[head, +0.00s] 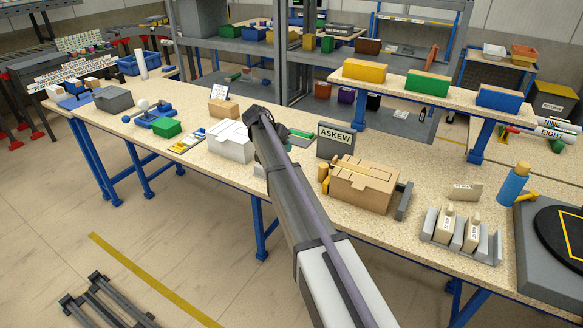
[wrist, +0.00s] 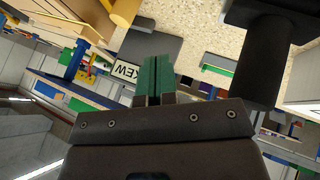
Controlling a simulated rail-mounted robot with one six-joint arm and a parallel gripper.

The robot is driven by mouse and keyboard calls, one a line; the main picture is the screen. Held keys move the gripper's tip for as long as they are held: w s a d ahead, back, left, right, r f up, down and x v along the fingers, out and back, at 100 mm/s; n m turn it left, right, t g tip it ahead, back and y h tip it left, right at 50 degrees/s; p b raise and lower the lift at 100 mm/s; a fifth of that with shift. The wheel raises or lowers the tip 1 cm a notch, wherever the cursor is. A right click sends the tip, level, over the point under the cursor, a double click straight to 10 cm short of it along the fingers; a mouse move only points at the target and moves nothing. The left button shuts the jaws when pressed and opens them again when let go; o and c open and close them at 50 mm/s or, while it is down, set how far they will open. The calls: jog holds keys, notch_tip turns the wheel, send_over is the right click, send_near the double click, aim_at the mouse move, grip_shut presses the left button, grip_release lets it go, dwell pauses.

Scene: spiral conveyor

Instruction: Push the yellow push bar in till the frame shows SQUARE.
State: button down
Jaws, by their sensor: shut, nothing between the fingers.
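The yellow push bar (head: 324,173) stands at the left end of a cardboard box (head: 362,188) in the squaring frame on the bench. A dark sign (head: 336,140) behind the box reads ASKEW. My gripper (wrist: 154,62) shows green fingers shut together with nothing between them. In the wrist view the yellow bar (wrist: 122,12) is at the top edge, partly cut off, and the fingers are apart from it. The sign (wrist: 128,72) appears upside down beside the fingers. In the head view my wrist is above the bench, left of the bar; its fingertips are hard to make out.
A white box (head: 231,142) stands left of my wrist. A grey stop (head: 404,202) is at the frame's right end. Further right are a grey rack (head: 461,238) and a blue bottle (head: 513,184). A raised shelf (head: 396,83) with coloured boxes stands behind.

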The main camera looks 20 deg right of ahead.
aim_at(322, 167)
jog(key=shift+m, duration=0.3)
jog(key=b+x, duration=0.9)
jog(key=x, duration=0.2)
jog(key=shift+d+f, duration=0.15)
jog(key=shift+f, duration=0.1)
jog(key=s+d, duration=0.1)
jog(key=s+d+r+p, duration=0.1)
jog(key=shift+s+d+r, duration=0.15)
jog(key=shift+s+d, duration=0.1)
jog(key=shift+s, duration=0.05)
jog(key=shift+d, duration=0.15)
jog(key=shift+s, duration=0.1)
jog(key=s+d, duration=0.2)
jog(key=s, duration=0.1)
jog(key=shift+d, duration=0.25)
jog(key=shift+w, duration=0.1)
jog(key=shift+a, duration=0.1)
